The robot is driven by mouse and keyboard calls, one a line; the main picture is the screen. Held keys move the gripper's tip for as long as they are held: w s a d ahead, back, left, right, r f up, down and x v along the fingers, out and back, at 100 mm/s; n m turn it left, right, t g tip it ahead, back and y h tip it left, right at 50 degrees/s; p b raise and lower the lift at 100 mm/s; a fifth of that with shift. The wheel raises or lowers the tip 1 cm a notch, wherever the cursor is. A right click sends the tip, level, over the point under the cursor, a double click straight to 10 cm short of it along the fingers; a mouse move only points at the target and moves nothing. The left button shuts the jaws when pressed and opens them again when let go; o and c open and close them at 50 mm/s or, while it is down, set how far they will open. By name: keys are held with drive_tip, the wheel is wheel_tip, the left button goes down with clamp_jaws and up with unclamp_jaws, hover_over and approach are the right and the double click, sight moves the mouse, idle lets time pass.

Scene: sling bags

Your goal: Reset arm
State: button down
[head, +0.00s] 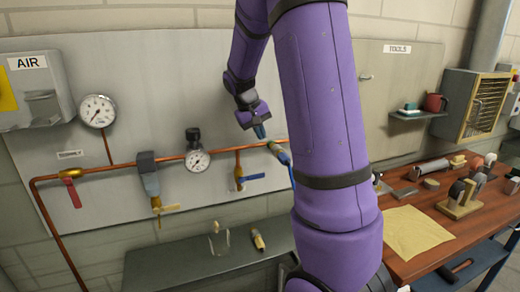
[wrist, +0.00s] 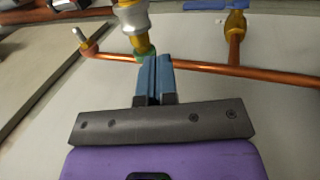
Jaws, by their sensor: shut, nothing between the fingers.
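My purple arm crosses the middle of the head view, and my gripper (head: 259,131) is in front of the wall panel, above the copper pipe. In the wrist view its two blue fingers (wrist: 154,60) lie together with nothing between them. A brass and silver fitting with a green end (wrist: 133,20) is just beyond the fingertips; I cannot tell if they touch it. In the head view a fitting with blue on it (head: 279,152) shows just below right of the gripper, partly hidden by my arm.
The copper pipe (head: 120,166) carries a red-handled valve (head: 70,184), a regulator (head: 148,176), a gauge (head: 197,160) and a blue-handled valve (head: 246,178). A grey shelf (head: 180,268) is below. A wooden bench (head: 425,215) with a yellow cloth (head: 411,232) and several parts stands right.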

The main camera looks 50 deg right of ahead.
drive_tip(key=shift+r, duration=1.4)
drive_tip(key=shift+a, duration=0.1)
drive_tip(key=s+a+r+n+t+y, duration=0.1)
drive_tip(key=s+a+r+t, duration=0.1)
drive_tip(key=s+a+r, duration=0.45)
drive_tip(key=s+a+r+n+t+y, duration=0.1)
drive_tip(key=s+a+n+t, duration=0.15)
drive_tip(key=a, duration=0.75)
drive_tip(key=s+a+n+t+y, duration=0.1)
drive_tip(key=s+a+t, duration=0.1)
drive_tip(key=s+a, duration=0.8)
drive_tip(key=shift+s+a+f+n+t+y, duration=0.25)
drive_tip(key=shift+s+f+n+t+y, duration=0.1)
drive_tip(key=shift+s, duration=0.85)
